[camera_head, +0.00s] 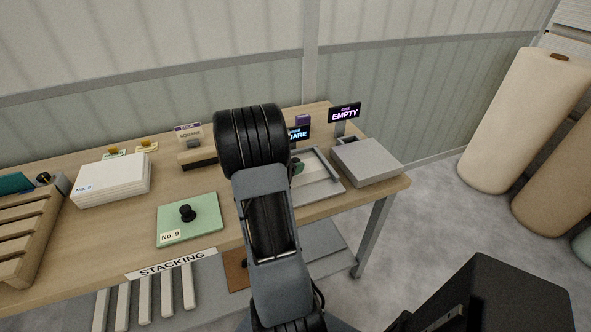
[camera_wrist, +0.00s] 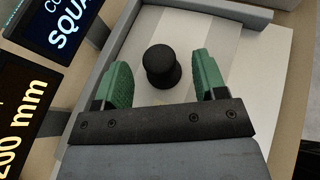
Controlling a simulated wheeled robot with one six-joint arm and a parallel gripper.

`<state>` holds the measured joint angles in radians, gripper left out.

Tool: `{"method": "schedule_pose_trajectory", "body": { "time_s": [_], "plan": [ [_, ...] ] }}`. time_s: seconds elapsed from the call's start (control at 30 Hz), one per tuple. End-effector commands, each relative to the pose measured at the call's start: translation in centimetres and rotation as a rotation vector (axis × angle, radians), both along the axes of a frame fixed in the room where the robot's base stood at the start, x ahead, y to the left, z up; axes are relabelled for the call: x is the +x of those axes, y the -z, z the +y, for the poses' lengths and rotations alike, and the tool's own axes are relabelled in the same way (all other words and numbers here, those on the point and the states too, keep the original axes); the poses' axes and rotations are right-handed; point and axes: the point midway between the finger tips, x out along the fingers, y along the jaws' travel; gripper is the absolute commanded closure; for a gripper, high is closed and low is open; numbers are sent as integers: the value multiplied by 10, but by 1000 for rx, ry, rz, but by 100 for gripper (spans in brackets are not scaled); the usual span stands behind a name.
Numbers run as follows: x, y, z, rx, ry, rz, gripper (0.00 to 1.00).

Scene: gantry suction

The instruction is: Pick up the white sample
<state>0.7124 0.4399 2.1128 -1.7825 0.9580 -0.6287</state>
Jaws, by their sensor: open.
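In the wrist view a flat white sample (camera_wrist: 268,85) lies in a grey-edged tray (camera_wrist: 107,38), with a black round knob (camera_wrist: 161,62) standing up from the pale surface. My gripper (camera_wrist: 161,80) is open. Its two green fingers are on either side of the knob, with a visible gap on both sides. How deep the fingertips are relative to the knob is hard to tell. In the head view my arm hides most of the tray (camera_head: 326,172) and the sample; only a bit of a green finger (camera_head: 297,167) shows.
A green plate (camera_head: 206,208) marked No. 9 with a black knob lies left of my arm. A white stack (camera_head: 112,181) and a wooden rack (camera_head: 28,235) are further left. A grey box (camera_head: 367,161) stands right of the tray. An EMPTY sign (camera_head: 345,113) and a SQUARE display (camera_wrist: 55,30) stand close by.

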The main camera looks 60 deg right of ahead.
Motion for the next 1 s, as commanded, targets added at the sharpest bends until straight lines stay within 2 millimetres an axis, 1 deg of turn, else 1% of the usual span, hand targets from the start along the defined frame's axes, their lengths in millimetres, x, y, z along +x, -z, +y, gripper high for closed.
{"method": "schedule_pose_trajectory", "body": {
  "time_s": [0.03,0.2,0.5,1.0],
  "plan": [
    [-1,2,-7,0,2,1,35],
    [-3,8,-20,0,0,0,35],
    [-4,9,-22,0,-1,0,36],
    [-4,9,-21,0,-1,0,84]
  ]
}}
